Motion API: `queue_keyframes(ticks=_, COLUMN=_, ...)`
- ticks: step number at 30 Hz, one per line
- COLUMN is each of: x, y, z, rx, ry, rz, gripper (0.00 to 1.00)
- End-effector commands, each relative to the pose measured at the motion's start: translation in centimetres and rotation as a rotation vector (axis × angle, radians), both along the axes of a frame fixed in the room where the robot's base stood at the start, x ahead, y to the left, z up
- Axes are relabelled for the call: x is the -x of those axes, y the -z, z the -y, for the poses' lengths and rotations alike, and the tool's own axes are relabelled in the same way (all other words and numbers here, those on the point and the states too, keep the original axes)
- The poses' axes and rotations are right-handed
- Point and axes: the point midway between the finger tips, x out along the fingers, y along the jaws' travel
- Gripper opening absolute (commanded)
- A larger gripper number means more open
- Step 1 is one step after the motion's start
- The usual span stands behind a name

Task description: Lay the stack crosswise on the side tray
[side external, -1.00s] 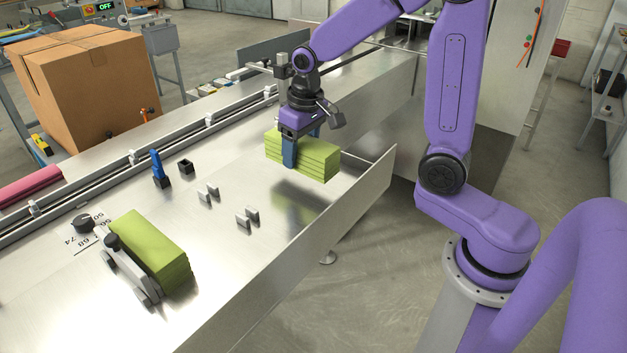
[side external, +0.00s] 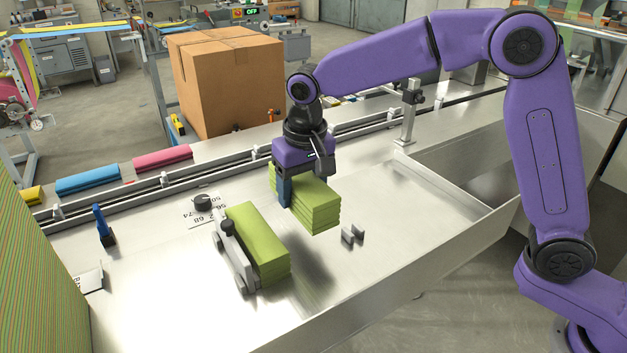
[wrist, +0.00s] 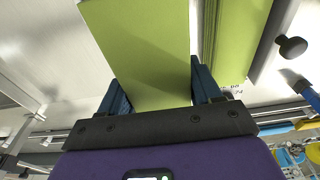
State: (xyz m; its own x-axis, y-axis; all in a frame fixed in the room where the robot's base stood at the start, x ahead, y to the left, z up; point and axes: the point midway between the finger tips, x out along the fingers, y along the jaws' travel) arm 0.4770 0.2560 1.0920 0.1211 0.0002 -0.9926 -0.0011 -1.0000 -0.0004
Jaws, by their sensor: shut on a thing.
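My gripper (side external: 300,180) is shut on a lime-green stack of folded cloths (side external: 316,208). It holds the stack level above the steel surface, with a dark shadow below. In the wrist view the blue fingers of my gripper (wrist: 160,92) grip both sides of the held stack (wrist: 140,40). A second green stack (side external: 258,240) lies on the steel against a grey guide (side external: 235,255), left of and below the held one. It also shows in the wrist view (wrist: 238,35). The steel tray (side external: 400,270) has a raised rim at its front right. The far finger is partly hidden.
A black knob (side external: 203,203) sits by a printed scale. A blue-handled clamp (side external: 103,226) stands at left. Rails and a cardboard box (side external: 228,82) are behind. Steel to the right is clear.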

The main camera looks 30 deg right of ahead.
Motion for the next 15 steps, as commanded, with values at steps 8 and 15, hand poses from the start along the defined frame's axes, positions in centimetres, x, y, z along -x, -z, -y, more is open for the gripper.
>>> queue_keyframes(ticks=8, x=0.0, y=2.8, z=0.1, rx=0.003, ry=-0.001, rz=-0.003, gripper=0.29)
queue_keyframes(ticks=15, x=0.0, y=5.0, z=0.1, rx=0.002, ry=-0.001, rz=-0.002, gripper=0.29)
